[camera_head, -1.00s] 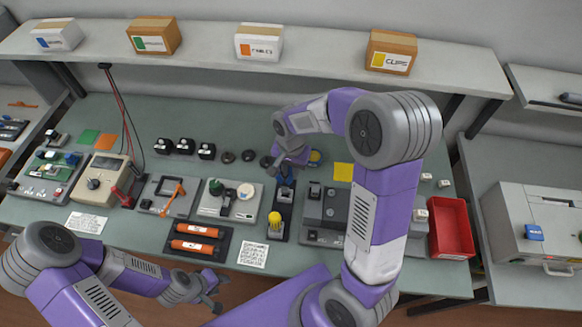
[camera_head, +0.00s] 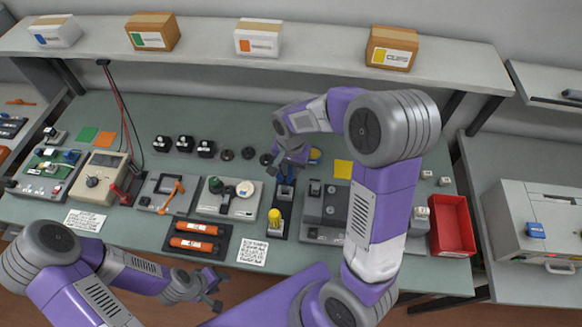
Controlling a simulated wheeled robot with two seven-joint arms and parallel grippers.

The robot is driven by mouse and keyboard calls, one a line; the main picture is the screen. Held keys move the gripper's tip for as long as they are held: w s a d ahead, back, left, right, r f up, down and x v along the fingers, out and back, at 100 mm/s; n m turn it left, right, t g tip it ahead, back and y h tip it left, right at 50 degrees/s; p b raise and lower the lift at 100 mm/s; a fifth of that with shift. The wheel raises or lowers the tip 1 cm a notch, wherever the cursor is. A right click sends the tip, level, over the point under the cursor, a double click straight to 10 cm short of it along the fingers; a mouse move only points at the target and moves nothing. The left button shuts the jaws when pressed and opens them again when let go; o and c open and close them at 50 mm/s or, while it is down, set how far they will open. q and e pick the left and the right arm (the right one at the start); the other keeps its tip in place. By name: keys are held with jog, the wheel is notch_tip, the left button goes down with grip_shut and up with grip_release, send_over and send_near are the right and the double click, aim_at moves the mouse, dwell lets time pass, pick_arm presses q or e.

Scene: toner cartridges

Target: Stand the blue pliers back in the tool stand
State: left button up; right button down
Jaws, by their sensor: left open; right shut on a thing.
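My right gripper (camera_head: 287,170) is above the far part of the stand, pointing down and shut on the blue pliers (camera_head: 286,187). Blue shows just below the fingers, at the stand's far end. The arm and fingers hide part of the pliers, and I cannot tell how deep they sit in the stand. My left gripper (camera_head: 213,287) is open and empty in front of the bench's near edge.
A tray with orange cartridges (camera_head: 195,236) and a printed card (camera_head: 252,252) lie left of the stand. A grey device (camera_head: 323,222) is close on its right. A red bin (camera_head: 452,226) is farther right. Dark round parts (camera_head: 248,154) lie behind.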

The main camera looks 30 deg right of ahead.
aim_at(291, 175)
jog(key=shift+f+b, duration=1.25)
jog(key=shift+f, duration=0.4)
jog(key=shift+f+b, duration=0.6)
jog(key=shift+f, duration=0.2)
dwell(0.4)
jog(key=c, duration=0.9)
grip_release()
jog(key=shift+c, duration=0.2)
notch_tip(291, 175, up, 8)
jog(key=shift+f+p, duration=0.15)
jog(key=shift+p, duration=0.5)
